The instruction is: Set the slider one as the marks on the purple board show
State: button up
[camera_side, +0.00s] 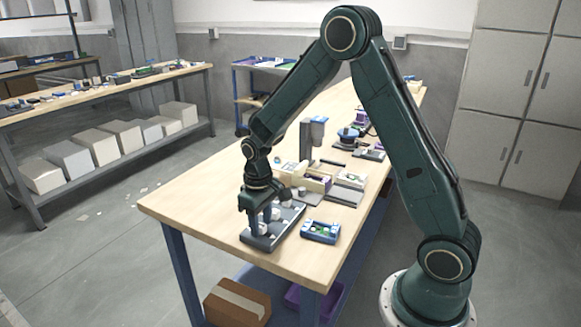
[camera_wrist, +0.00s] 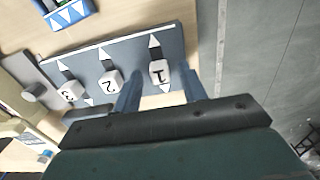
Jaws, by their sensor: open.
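A grey slider panel (camera_side: 285,232) lies on the bench under my gripper (camera_side: 261,212). In the wrist view the panel (camera_wrist: 135,62) carries white cubes in slots with white arrowheads. Slider one (camera_wrist: 159,72), marked 1, sits at the right of the row. Slider two (camera_wrist: 110,82) and slider three (camera_wrist: 69,92) are to its left. In the wrist view my gripper (camera_wrist: 163,84) is open, one finger on each side of slider one, with gaps visible.
A grey cylinder knob (camera_wrist: 35,92) stands on a plate left of the panel. In the side view, a cream box (camera_side: 312,178), a grey upright post device (camera_side: 311,137) and other parts stand behind the panel. The bench's front left (camera_side: 190,205) is clear.

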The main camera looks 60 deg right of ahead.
jog(key=shift+c, duration=0.4)
grip_shut()
jog(key=shift+w, duration=1.05)
jog(key=shift+o, duration=0.4)
grip_release()
jog(key=shift+r, duration=0.1)
